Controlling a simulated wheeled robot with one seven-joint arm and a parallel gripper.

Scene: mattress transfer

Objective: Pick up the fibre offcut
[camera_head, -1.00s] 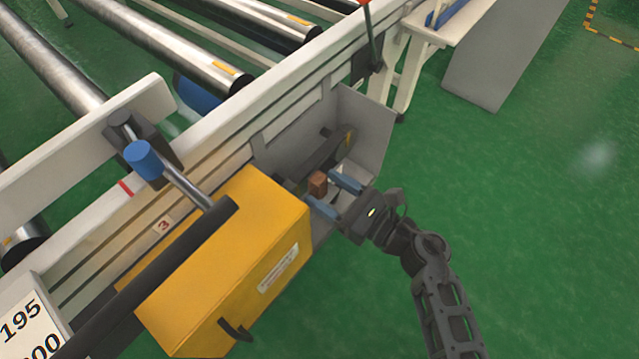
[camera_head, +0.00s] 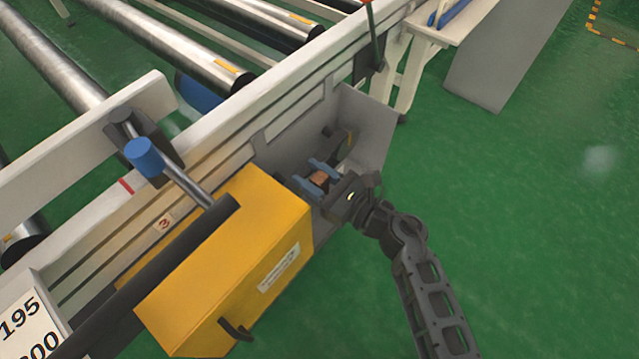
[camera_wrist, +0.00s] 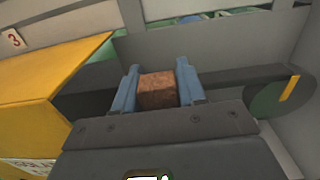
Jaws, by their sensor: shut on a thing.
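The fibre offcut (camera_head: 319,178) is a small brown block with a rough face. It sits between the two blue fingers of my gripper (camera_head: 314,176), inside the open grey guard recess on the side of the conveyor. In the wrist view the offcut (camera_wrist: 157,91) fills the space between the fingers of my gripper (camera_wrist: 160,88), which is shut on it. Its underside is hidden, and I cannot tell whether it still touches what lies beneath.
A yellow box (camera_head: 235,265) stands close to the left of my gripper. A grey side plate (camera_head: 372,130) bounds the recess on the right, and a dark belt part (camera_head: 343,146) lies behind. The conveyor frame (camera_head: 290,85) runs along the back. Green floor (camera_head: 520,220) is open to the right.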

